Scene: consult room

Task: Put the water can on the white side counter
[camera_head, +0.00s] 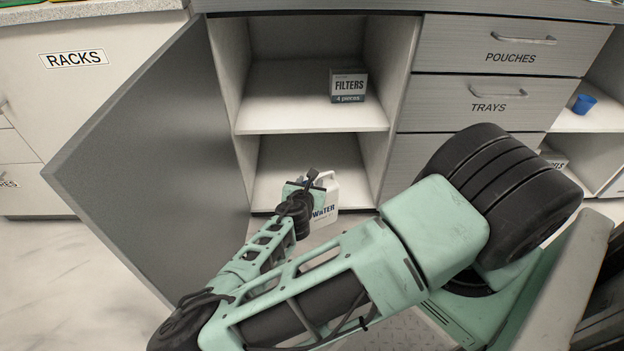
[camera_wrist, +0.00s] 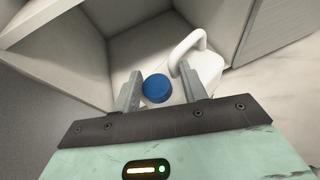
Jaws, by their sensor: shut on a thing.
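The water can (camera_head: 325,205) is a white jug with a "WATER" label. It stands low at the front of the open cabinet's lower compartment, partly hidden by my arm. My gripper (camera_head: 312,176) is at its top, shut on it. In the wrist view the can's white handle (camera_wrist: 190,45) and blue cap (camera_wrist: 157,88) show at the fingers of my gripper (camera_wrist: 160,72). A white unit labelled RACKS (camera_head: 100,90) with a pale speckled counter top (camera_head: 90,9) stands at upper left; I cannot tell if this is the white side counter.
The grey cabinet door (camera_head: 150,150) stands open left of the can. The cabinet's middle shelf (camera_head: 290,112) is above it and holds a FILTERS box (camera_head: 348,86). Drawers (camera_head: 490,90) are to the right, with a blue cup (camera_head: 583,104) beyond. Floor (camera_head: 60,270) at left is clear.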

